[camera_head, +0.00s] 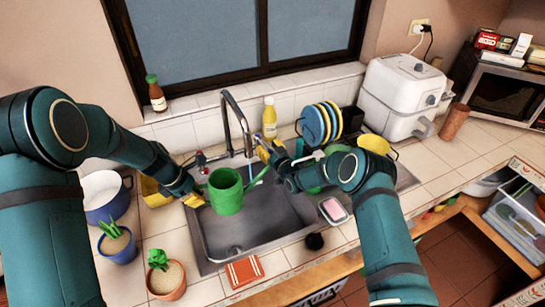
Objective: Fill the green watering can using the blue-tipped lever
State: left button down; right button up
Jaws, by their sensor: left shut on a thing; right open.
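The green watering can (226,191) is upright over the left part of the sink. My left gripper (193,200), with yellow fingertips, is shut on its left side; the exact grip is small and partly hidden. The faucet (239,122) rises behind the can, with its curved spout toward the can. A red-tipped lever (201,158) is left of the faucet. My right gripper (269,150) is open just right of the faucet, with yellow fingertips. The blue-tipped lever cannot be made out clearly there; my gripper may hide it.
The sink (236,243) is free at its front. Potted plants (167,275) and a blue-and-white pot (104,194) stand left. A dish rack with plates (313,124), a yellow bottle (269,118) and a white appliance (400,96) stand behind and right. A pink sponge dish (333,210) is right.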

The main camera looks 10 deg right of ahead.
jog(key=shift+a, duration=0.1)
jog(key=shift+s+a+m+t+h, duration=0.25)
jog(key=shift+a+m+h, duration=0.3)
jog(key=shift+h, duration=0.35)
jog(key=s+d+m+g+h, duration=0.1)
jog(key=s+d+g, duration=0.1)
jog(key=s, duration=0.8)
jog(key=s+d+f+m+g+h, duration=0.1)
jog(key=s+g, duration=0.4)
jog(key=s, duration=0.5)
jog(key=s+d+f+m+g+h, duration=0.1)
jog(key=s+d+m+g, duration=0.2)
jog(key=s, duration=0.8)
jog(key=shift+s+d+f+g+h, duration=0.1)
jog(key=shift+d+f+g+h, duration=0.1)
jog(key=shift+d+g+h, duration=0.2)
